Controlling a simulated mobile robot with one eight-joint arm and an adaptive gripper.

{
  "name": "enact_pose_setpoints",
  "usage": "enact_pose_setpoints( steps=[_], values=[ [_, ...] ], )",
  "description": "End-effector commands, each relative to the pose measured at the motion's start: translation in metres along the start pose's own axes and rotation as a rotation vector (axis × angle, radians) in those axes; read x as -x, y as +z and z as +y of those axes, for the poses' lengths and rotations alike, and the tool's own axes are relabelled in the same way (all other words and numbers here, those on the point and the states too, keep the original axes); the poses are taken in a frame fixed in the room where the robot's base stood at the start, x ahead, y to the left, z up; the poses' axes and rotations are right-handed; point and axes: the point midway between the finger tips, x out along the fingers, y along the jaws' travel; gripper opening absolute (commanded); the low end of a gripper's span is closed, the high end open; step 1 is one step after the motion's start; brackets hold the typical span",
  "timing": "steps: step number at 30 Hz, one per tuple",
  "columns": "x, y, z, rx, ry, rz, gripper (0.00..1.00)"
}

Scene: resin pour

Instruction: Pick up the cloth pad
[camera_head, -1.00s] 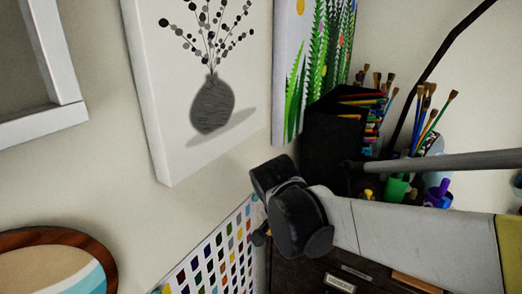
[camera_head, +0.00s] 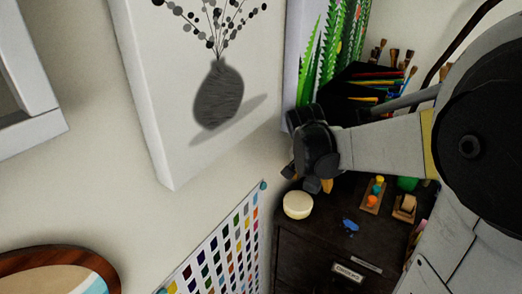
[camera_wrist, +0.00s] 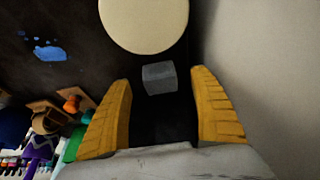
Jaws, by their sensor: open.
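A round cream pad (camera_head: 298,205), which seems to be the cloth pad, lies on the dark cabinet top near its left corner. It also shows in the wrist view (camera_wrist: 145,22), cut off by the top edge, just beyond my yellow fingers. My gripper (camera_head: 322,186) is above and slightly right of the pad in the head view, and its fingers are mostly hidden by its wrist. In the wrist view my gripper (camera_wrist: 162,95) is open, with no pad between its fingers. A small grey block (camera_wrist: 159,77) shows between the fingers; I cannot tell what it is.
Blue paint spots (camera_head: 350,225) mark the dark cabinet (camera_head: 318,248). A wooden holder with coloured bottles (camera_head: 373,194), a tape dispenser (camera_head: 405,207) and a black pencil organiser (camera_head: 345,95) stand right and behind. The wall with a vase canvas (camera_head: 165,120) is close on the left.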

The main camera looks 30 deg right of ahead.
Motion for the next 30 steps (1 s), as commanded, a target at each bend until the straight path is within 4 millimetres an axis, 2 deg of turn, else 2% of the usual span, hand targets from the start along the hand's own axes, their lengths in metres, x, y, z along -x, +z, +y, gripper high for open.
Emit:
enact_pose_setpoints(
  steps=[1, 6, 14, 15, 17, 18, 20, 30],
  values=[
    [-0.004, -0.009, 0.001, -0.002, 0.001, 0.000, 0.72],
    [-0.028, -0.005, 0.000, 0.000, 0.001, 0.000, 0.72],
    [-0.032, -0.005, 0.000, 0.001, 0.000, 0.000, 0.72],
    [-0.032, -0.005, 0.000, 0.001, 0.000, 0.000, 0.67],
    [-0.032, -0.005, 0.000, 0.001, 0.000, 0.000, 0.49],
    [-0.032, -0.005, 0.000, 0.001, 0.000, 0.000, 0.36],
    [-0.032, -0.005, 0.000, 0.001, 0.000, 0.000, 0.20],
    [-0.032, -0.004, 0.000, 0.001, 0.000, 0.000, 0.20]
  ],
)
